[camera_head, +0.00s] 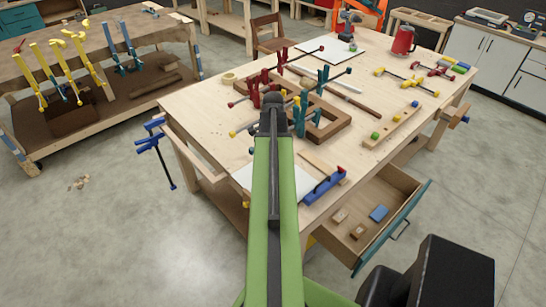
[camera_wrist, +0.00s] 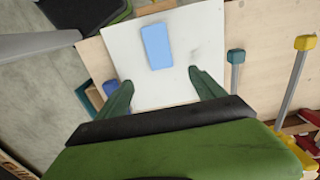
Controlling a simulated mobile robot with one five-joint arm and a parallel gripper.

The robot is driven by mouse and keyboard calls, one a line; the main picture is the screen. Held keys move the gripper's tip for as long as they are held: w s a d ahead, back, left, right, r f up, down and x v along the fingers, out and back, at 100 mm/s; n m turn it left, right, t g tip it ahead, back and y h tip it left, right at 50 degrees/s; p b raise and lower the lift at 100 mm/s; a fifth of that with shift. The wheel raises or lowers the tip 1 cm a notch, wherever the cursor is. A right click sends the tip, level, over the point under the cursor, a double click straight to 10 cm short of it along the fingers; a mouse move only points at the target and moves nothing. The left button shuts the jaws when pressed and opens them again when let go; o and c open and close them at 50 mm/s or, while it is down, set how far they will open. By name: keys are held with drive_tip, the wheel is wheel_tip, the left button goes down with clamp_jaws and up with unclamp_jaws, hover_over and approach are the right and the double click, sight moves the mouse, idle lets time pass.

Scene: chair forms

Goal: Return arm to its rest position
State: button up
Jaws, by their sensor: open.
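My gripper (camera_wrist: 159,77) is open, with its two dark green fingers spread apart in the wrist view. No object is between the fingertips. A light blue block (camera_wrist: 157,46) lies on a white sheet (camera_wrist: 190,35) just beyond the fingertips, apart from them. In the head view my green arm reaches up over the workbench (camera_head: 205,105), and the gripper itself cannot be made out there. The white sheet (camera_head: 243,177) shows partly behind the arm. The block on it is hidden in that view.
Several bar clamps (camera_head: 325,80) and a wooden frame (camera_head: 335,122) crowd the bench. An open drawer (camera_head: 385,225) juts out at front right. A second bench (camera_head: 150,35) is at left. Floor between the benches is mostly clear.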

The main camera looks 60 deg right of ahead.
wheel_tip(320, 180, up, 3)
drive_tip(key=shift+r+p, duration=0.15)
drive_tip(key=shift+p, duration=0.75)
